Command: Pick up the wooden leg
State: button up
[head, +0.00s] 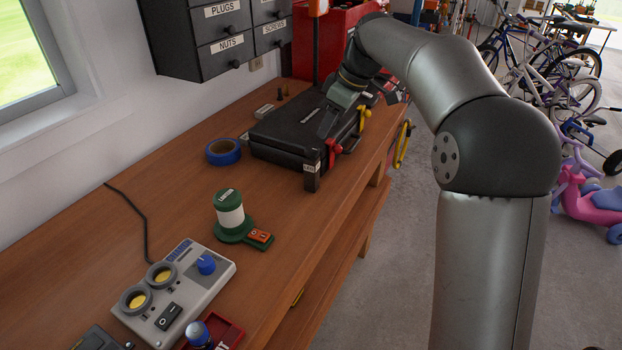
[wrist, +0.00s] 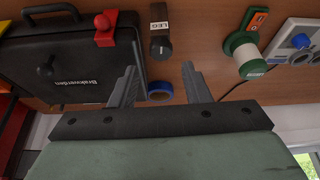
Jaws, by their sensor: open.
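The leg is a dark upright block (head: 312,172) with a small white label, standing on the workbench (head: 180,205) by the near right corner of a black case (head: 275,150). In the wrist view the leg (wrist: 160,42) shows its "LEG" label and a dark rounded end. It lies beyond my fingertips, roughly centred between them. My gripper (wrist: 159,70) is open and empty. In the head view my gripper (head: 328,122) is over the case's right part, above and behind the leg; its fingers are partly hard to make out there.
A red clamp (head: 333,153) and a yellow clamp (head: 364,114) sit at the case's right edge, the red one close to the leg. Bare wood lies in front of the leg.

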aim_at(308, 162)
jog(key=p+x, duration=0.1)
jog(key=x, duration=1.3)
jog(key=shift+a, duration=0.1)
jog(key=c, duration=0.8)
